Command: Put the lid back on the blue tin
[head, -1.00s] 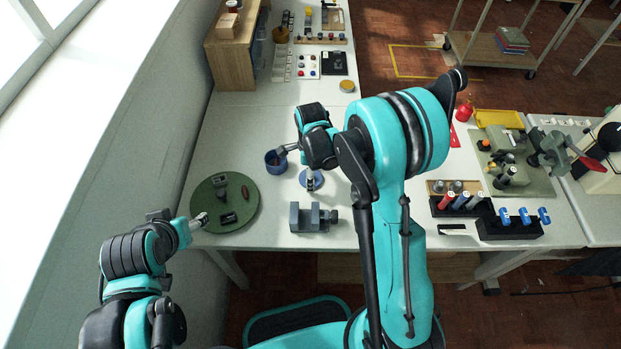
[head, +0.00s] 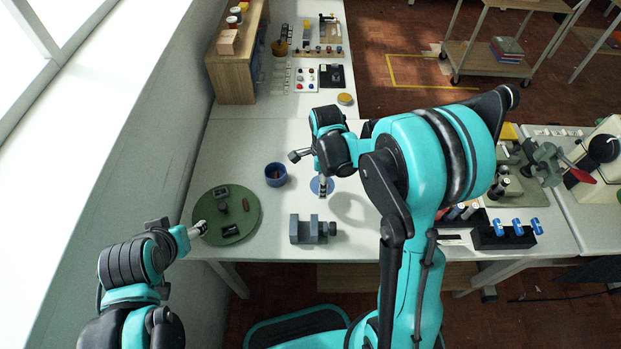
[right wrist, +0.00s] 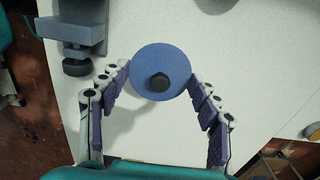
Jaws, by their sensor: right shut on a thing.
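The blue tin (head: 276,175) stands open on the white table, with something reddish-brown inside. The flat blue lid (right wrist: 161,72) with a black knob (right wrist: 160,82) is between the fingers of my right gripper (right wrist: 160,80), which is shut on it at opposite sides of its rim. In the head view the lid (head: 317,186) is right of the tin, partly covered by my right gripper (head: 324,188). I cannot tell whether it touches the table. My left gripper (head: 202,228) is over the left edge of a green round mat, its fingers too small to judge.
The green round mat (head: 245,232) carries several small parts. A grey vise (head: 303,230) stands at the front table edge, below the lid. A yellow-topped round container (head: 345,99) is further back. The table between tin and vise is clear.

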